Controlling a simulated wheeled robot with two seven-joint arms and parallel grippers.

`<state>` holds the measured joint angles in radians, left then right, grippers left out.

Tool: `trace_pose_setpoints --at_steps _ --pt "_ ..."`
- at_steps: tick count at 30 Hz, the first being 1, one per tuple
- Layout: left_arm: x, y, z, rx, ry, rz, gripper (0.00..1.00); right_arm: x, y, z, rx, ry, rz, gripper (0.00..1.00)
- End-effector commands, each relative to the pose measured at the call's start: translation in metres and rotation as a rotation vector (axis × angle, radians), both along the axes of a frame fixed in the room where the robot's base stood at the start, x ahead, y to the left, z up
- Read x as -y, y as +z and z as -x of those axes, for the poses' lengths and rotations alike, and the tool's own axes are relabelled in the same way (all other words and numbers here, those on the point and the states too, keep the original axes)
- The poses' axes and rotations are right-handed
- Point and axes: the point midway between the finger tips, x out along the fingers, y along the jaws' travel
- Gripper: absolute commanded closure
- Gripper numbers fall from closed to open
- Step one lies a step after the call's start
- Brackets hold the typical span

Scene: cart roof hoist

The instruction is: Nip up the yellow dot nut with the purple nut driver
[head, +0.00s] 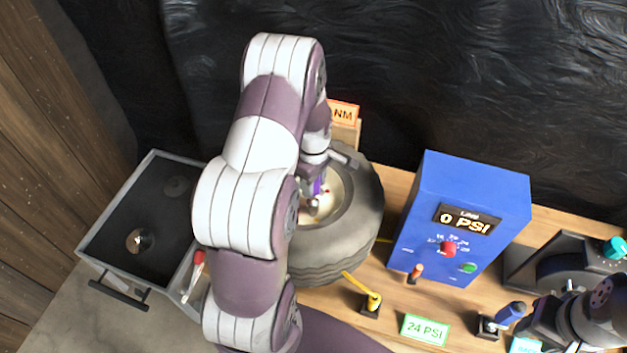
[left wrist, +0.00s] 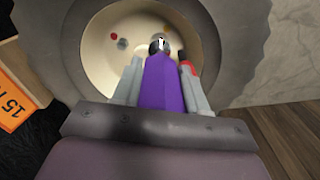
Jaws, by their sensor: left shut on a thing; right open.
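My left gripper (head: 316,186) is shut on the purple nut driver (left wrist: 165,85), which also shows as a small purple patch in the head view (head: 318,187). The driver points into the cream wheel rim (left wrist: 95,50), inside the dark grey tire (head: 362,222). Its dark tip is over a round grey part of the rim; I cannot tell whether it is seated on a nut. A red dot (left wrist: 114,36) and a grey nut (left wrist: 123,44) show left of the tip. My right gripper (head: 540,322) is open at the lower right.
A blue box (head: 468,205) reading 0 PSI stands right of the tire. A yellow-handled tool (head: 372,299), a green 24 PSI sign (head: 425,329) and a blue-handled tool (head: 509,314) are along the front. A grey tray (head: 120,205) is at left. An orange sign (head: 344,113) stands behind.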

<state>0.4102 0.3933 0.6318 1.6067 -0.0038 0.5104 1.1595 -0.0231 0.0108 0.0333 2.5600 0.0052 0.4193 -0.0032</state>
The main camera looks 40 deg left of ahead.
Motion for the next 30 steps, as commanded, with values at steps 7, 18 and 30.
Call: trace_pose_setpoints --at_steps 7,18,30 --pt "0.0 0.0 0.0 0.001 0.0 0.0 1.0 0.0 -0.001 0.0 0.0 0.0 0.0 0.57" --pt "0.0 -0.011 0.0 0.001 0.0 0.0 1.0 0.0 -0.008 0.0 0.0 0.0 0.0 0.57" --pt "0.0 -0.023 0.0 0.0 0.0 0.0 1.0 0.0 -0.016 0.0 0.0 0.0 0.0 0.57"
